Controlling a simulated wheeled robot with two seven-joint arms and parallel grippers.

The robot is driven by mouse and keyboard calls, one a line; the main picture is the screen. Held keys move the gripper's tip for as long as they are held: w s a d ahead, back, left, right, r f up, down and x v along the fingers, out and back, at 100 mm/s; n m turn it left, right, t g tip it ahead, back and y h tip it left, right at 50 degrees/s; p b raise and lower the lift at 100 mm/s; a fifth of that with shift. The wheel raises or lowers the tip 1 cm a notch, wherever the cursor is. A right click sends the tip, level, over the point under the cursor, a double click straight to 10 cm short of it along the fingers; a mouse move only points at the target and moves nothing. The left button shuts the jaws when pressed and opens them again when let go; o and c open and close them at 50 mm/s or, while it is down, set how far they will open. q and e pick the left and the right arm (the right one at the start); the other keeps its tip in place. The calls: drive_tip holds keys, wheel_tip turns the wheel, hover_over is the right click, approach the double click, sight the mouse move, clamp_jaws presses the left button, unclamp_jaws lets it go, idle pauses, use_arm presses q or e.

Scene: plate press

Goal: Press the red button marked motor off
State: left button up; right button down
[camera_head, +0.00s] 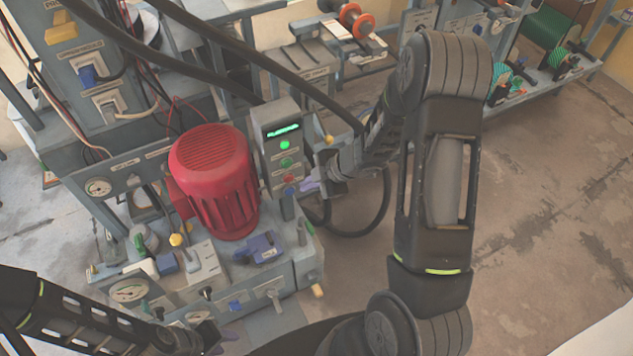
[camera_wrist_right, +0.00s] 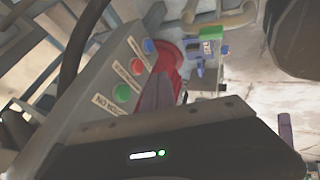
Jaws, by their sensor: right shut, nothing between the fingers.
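The red button (camera_head: 288,179) is on the front of a grey control box (camera_head: 268,132), below green lights or buttons and just above a blue button (camera_head: 290,190). In the right wrist view the red button (camera_wrist_right: 137,67) sits between the green button (camera_wrist_right: 122,93) and the blue button (camera_wrist_right: 150,46); the label wording beside it is too small to read surely. My right gripper (camera_head: 309,187) is shut and empty, its purple fingertips close to the red and blue buttons. I cannot tell whether they touch. My left gripper (camera_head: 222,342) is low at the bottom edge, its opening unclear.
A large red motor (camera_head: 213,180) stands left of the control box on a grey bench. A blue clamp-like part (camera_head: 258,247), gauges and levers are in front of it. Black cables hang behind my right gripper. The floor (camera_head: 550,230) at the right is clear.

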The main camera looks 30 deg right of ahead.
sight(288, 178)
use_arm(q)
drive_tip(key=shift+p, duration=0.3)
use_arm(e)
drive_tip(key=shift+w+a+f, duration=0.15)
drive_tip(key=shift+w+f, duration=0.3)
drive_tip(key=shift+w, duration=0.5)
drive_tip(key=shift+w+a+f, duration=0.2)
drive_tip(key=shift+w+f, duration=0.3)
drive_tip(key=shift+w, duration=0.45)
drive_tip(key=shift+w+a+f, duration=0.15)
drive_tip(key=shift+w+f, duration=0.3)
drive_tip(key=shift+w, duration=0.5)
